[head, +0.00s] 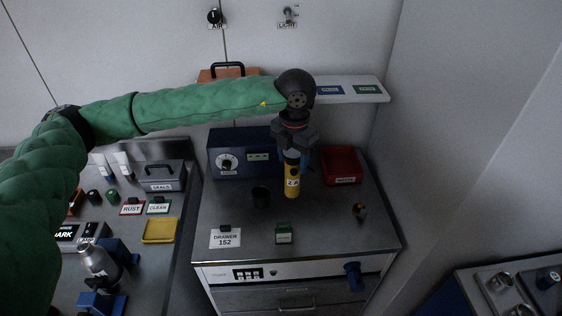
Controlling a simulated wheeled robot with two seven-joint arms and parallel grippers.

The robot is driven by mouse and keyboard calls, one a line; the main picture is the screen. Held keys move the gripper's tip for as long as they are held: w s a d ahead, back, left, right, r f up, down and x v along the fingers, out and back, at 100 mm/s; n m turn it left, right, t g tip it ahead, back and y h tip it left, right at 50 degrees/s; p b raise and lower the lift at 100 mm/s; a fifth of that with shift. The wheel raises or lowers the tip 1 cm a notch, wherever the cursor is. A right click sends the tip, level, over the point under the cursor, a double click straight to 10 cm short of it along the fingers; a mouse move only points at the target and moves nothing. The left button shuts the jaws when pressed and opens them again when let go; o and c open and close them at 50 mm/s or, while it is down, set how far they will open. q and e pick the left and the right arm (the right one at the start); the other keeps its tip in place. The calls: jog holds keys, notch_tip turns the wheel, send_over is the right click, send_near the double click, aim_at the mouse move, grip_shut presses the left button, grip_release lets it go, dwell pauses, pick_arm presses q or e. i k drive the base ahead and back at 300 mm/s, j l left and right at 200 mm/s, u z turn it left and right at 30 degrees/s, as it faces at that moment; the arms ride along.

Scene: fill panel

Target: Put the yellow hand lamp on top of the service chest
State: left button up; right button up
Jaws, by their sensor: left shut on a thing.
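My left arm in a green sleeve reaches in from the left. Its gripper (292,150) points down and is shut on the yellow hand lamp (292,183), which hangs upright with a pale label on its side. The lamp is over the top of the service chest (230,262), a grey cabinet with drawers below. I cannot tell whether the lamp's lower end touches the chest top. The lamp's upper end is hidden by the gripper. My right gripper is not in view.
A shelf (350,93) hangs behind. A cluttered bench (150,275) is at left. The chest's front middle is fairly clear.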

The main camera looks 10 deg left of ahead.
aim_at(318, 227)
jog(key=k, duration=1)
